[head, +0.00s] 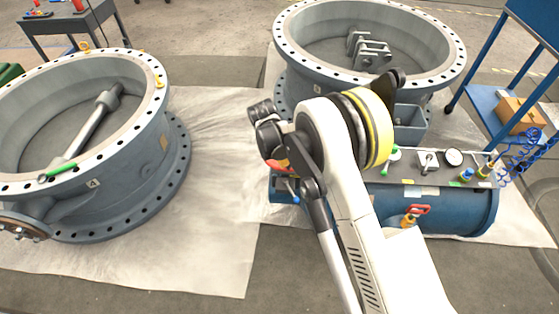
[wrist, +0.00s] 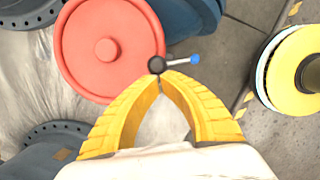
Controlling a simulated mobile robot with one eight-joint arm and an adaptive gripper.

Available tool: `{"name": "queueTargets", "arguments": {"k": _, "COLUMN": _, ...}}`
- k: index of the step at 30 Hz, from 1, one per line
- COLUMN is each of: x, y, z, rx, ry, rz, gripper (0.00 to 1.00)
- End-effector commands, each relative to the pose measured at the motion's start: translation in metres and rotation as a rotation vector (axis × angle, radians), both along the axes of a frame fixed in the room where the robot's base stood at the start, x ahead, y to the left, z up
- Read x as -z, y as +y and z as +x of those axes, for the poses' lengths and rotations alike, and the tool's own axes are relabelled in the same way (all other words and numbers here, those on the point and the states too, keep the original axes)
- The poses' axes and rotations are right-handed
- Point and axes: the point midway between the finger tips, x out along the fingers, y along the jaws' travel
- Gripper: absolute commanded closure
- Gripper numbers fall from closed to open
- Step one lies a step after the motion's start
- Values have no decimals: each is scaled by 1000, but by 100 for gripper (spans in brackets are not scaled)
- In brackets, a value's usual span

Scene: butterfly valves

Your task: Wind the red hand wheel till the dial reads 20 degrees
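The red hand wheel (wrist: 105,48) is a flat round disc with a raised hub, at the upper left of the wrist view. In the head view only a red sliver (head: 279,165) shows beside my arm. My gripper (wrist: 160,82) has its two yellow fingers drawn together at the tips, with nothing visible between them. The tips are beside the wheel's lower right rim; contact cannot be told. A dark round knob (wrist: 156,64) appears just beyond them. A round white-faced dial (head: 453,157) sits on the bench top; its reading is too small to tell.
A blue-tipped lever (wrist: 194,58) projects beside the knob, close to my fingers. Large grey valve bodies stand at left (head: 140,150) and at the back (head: 440,70). A blue cylinder (head: 460,207) lies below the panel. Pale floor sheeting at left centre is clear.

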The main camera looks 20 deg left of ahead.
Motion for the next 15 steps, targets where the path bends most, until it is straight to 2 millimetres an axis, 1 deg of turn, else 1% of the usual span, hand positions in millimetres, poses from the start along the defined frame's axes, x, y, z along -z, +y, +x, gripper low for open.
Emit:
{"name": "queueTargets", "arguments": {"k": 5, "x": 0, "y": -14, "z": 3, "rx": -112, "ry": -1, "rz": 0, "gripper": 100}}
{"name": "queueTargets", "arguments": {"k": 15, "x": 0, "y": -46, "z": 18, "rx": -428, "ry": -1, "rz": 0, "gripper": 100}}
